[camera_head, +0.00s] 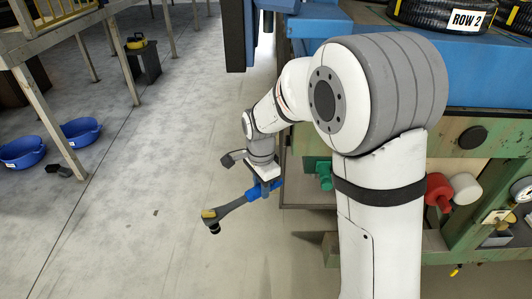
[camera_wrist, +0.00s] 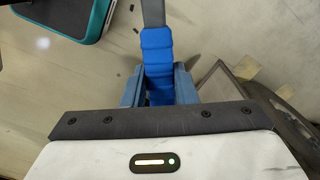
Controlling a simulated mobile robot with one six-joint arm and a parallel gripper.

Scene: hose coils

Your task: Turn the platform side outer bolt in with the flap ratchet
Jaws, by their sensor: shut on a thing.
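The ratchet (camera_head: 238,202) has a blue handle, a grey shaft, and a head with a yellow patch and a black socket pointing down. My gripper (camera_head: 264,187) is shut on the blue handle, holding the ratchet in the air above the grey floor, with the head out to the lower left. In the wrist view, my gripper (camera_wrist: 158,88) has its blue fingers on both sides of the ribbed blue handle (camera_wrist: 157,48); the grey shaft runs off the top edge. The ratchet's head is out of that view. I cannot make out the platform side outer bolt in either view.
A green bench (camera_head: 470,143) with a blue top stands at the right, bearing black hose coils (camera_head: 432,14), one labelled ROW 2. Red, white and green fittings stick out from it. A wooden platform (camera_head: 45,50) and blue tubs (camera_head: 80,132) stand left. Open floor lies between.

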